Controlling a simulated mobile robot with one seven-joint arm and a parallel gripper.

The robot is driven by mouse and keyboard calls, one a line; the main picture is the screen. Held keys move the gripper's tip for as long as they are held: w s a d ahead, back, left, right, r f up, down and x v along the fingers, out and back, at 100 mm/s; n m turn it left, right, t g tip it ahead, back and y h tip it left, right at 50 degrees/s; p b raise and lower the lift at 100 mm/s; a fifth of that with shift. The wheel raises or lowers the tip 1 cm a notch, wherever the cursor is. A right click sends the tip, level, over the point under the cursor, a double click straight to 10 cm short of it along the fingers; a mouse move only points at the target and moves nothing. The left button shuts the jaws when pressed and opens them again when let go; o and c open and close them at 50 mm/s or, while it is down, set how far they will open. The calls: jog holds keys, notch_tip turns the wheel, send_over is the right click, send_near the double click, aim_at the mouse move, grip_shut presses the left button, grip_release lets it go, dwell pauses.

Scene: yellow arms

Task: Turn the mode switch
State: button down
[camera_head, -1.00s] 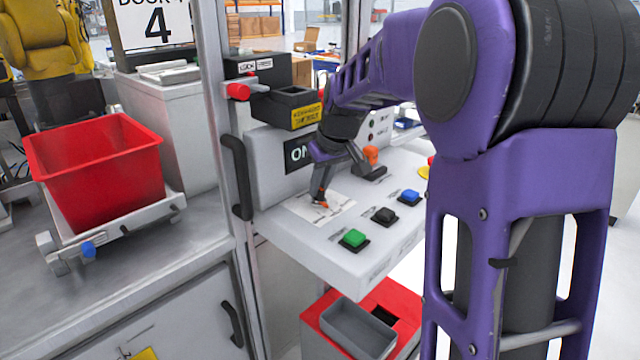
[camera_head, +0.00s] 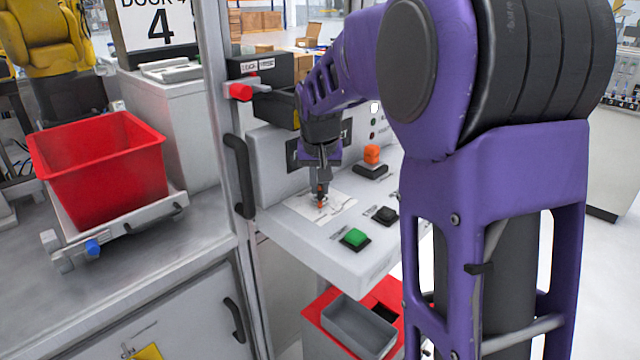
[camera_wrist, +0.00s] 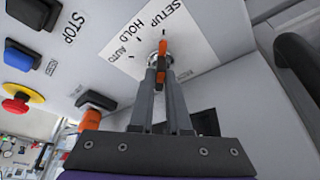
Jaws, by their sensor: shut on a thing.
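The mode switch (camera_wrist: 164,46) is a small knob with an orange bar, set on a white plate (camera_wrist: 130,40) marked SETUP, HOLD and AUTO. In the wrist view my gripper (camera_wrist: 161,70) has its two grey fingers closed on either side of the orange bar. Which label the knob points at I cannot tell for sure. In the head view my gripper (camera_head: 320,195) points down at the left part of the sloped panel (camera_head: 290,232), and a bit of the orange switch (camera_head: 321,204) shows at its fingertips. The fingers hide most of the knob.
The wrist view shows a red emergency stop (camera_wrist: 16,103). A black door handle (camera_head: 239,175) stands left of the panel. A red bin (camera_head: 100,165) is farther left.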

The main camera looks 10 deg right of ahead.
dwell(0.3)
jog(key=c, duration=0.9)
grip_release()
jog(key=p+v, duration=0.2)
jog(key=v, duration=1.5)
jog(key=shift+r, duration=0.2)
jog(key=shift+f, duration=0.1)
